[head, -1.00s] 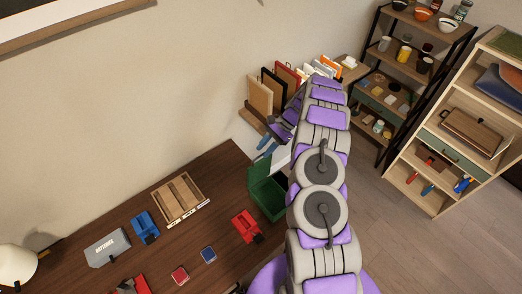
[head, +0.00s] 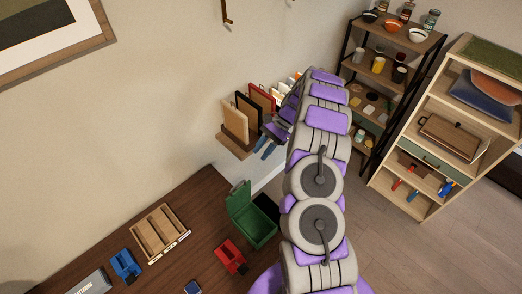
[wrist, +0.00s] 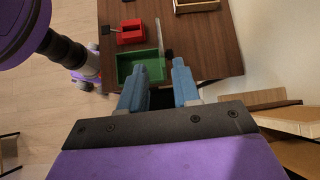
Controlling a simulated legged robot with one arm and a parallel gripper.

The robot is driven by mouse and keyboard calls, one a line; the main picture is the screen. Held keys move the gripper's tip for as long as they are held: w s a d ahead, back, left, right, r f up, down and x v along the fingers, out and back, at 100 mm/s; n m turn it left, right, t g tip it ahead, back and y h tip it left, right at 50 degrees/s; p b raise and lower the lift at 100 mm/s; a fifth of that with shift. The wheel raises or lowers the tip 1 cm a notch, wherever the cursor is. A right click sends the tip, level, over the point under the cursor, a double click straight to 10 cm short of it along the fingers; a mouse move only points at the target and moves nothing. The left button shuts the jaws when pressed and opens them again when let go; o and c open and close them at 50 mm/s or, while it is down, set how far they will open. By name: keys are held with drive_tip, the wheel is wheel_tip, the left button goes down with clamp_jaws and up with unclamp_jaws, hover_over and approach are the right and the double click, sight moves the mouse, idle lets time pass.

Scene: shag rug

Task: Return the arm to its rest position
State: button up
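My arm stretches away from me in the head view, its purple and grey links reaching toward the wall organiser. My gripper (head: 268,147) shows there as blue fingers, partly hidden by the arm. In the wrist view, the two blue fingers of my gripper (wrist: 157,88) stand apart with nothing held between them. The fingers point toward the desk edge, near an open green box (wrist: 140,62). The arm is extended, not folded.
A dark wooden desk (head: 190,215) holds the green box (head: 255,225), a red item (head: 230,256) and a wooden tray (head: 160,232). A wall organiser (head: 236,150) is close to my gripper. Shelves (head: 385,205) stand at the right, with bare floor in front.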

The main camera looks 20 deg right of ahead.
drive_tip(key=shift+d, duration=0.15)
drive_tip(key=s+a+r+n+g+h+b, duration=0.1)
drive_tip(key=s+a+r+n+h+b, duration=0.2)
drive_tip(key=s+a+r+n+b, duration=0.65)
drive_tip(key=s+a+f+n+h+b, duration=0.1)
drive_tip(key=s+f+n+h+b, duration=0.1)
drive_tip(key=s, duration=1.2)
drive_tip(key=s+f+n+t+h+b, duration=0.1)
drive_tip(key=s+b, duration=0.4)
drive_tip(key=s, duration=0.9)
drive_tip(key=f+h, duration=0.1)
drive_tip(key=h, duration=0.1)
drive_tip(key=shift+s+a+n+t+h, duration=0.3)
drive_tip(key=shift+s+a+n, duration=0.05)
drive_tip(key=shift+f, duration=0.1)
